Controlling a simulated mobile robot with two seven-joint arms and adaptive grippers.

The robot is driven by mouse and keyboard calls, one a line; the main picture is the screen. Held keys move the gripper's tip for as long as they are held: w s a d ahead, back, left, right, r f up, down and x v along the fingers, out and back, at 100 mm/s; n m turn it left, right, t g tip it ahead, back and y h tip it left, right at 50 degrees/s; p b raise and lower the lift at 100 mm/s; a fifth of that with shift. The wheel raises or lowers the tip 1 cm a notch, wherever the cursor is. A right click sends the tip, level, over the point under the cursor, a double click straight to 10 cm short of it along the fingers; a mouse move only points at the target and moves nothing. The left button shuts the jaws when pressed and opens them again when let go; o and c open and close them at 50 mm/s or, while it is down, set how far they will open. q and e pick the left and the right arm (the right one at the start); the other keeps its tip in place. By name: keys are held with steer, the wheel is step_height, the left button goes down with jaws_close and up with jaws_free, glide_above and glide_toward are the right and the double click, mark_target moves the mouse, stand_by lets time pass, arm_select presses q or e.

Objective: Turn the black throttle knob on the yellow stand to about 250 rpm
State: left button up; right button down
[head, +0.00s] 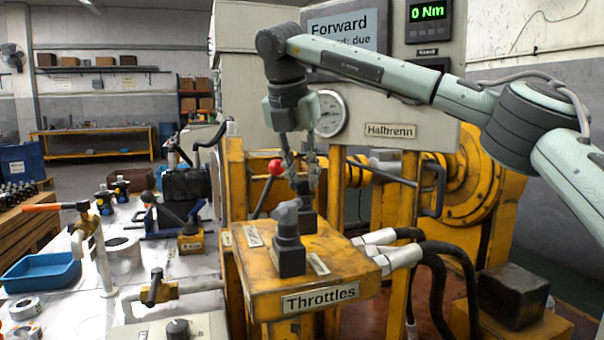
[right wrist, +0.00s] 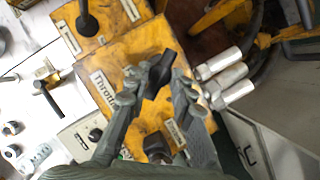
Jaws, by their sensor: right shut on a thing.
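The yellow stand (head: 340,268) has a label reading "Throttles" (head: 320,298) on its front. Two knobs on dark blocks stand on its top. The front one has a grey handle (head: 288,212) and is free. My right gripper (head: 303,184) comes down from above at the rear dark block (head: 306,208). In the right wrist view its fingers (right wrist: 154,88) are shut around the black throttle knob (right wrist: 160,72), whose bar lies diagonally between them. The fingers partly hide it. The round dial (head: 331,113) behind is too small to read. My left gripper is not in view.
A red-ball lever (head: 275,167) stands close left of my right gripper. Black hoses with silver fittings (head: 385,250) leave the stand's right side. The display (head: 427,11) reads 0 Nm. A cluttered white bench with a blue tray (head: 40,270) is at left.

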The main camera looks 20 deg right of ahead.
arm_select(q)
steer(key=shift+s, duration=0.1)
arm_select(e)
steer(key=shift+d+n+t+y, duration=0.1)
steer(key=shift+n+t+y, duration=0.2)
steer(key=shift+n, duration=0.5)
steer(key=shift+n+y, duration=0.3)
steer(key=shift+n, duration=0.5)
steer(key=shift+s+d+n+y, duration=0.15)
steer(key=shift+n+y, duration=0.15)
steer(key=shift+n, duration=1)
steer(key=shift+r+n+t+y+p, duration=0.1)
steer(key=shift+n+t+y+p, duration=0.2)
steer(key=shift+n+p, duration=0.15)
steer(key=shift+d+n, duration=0.1)
steer(key=shift+n, duration=0.35)
steer(key=n+y+p, duration=0.1)
steer(key=n, duration=0.1)
steer(key=shift+d+n+y+p, duration=0.1)
steer(key=shift+n+y+p, duration=0.2)
steer(key=shift+n+p, duration=0.1)
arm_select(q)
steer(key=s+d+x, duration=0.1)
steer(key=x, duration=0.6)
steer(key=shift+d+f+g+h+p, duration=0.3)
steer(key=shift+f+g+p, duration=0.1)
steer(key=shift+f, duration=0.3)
arm_select(e)
steer(key=shift+n, duration=0.7)
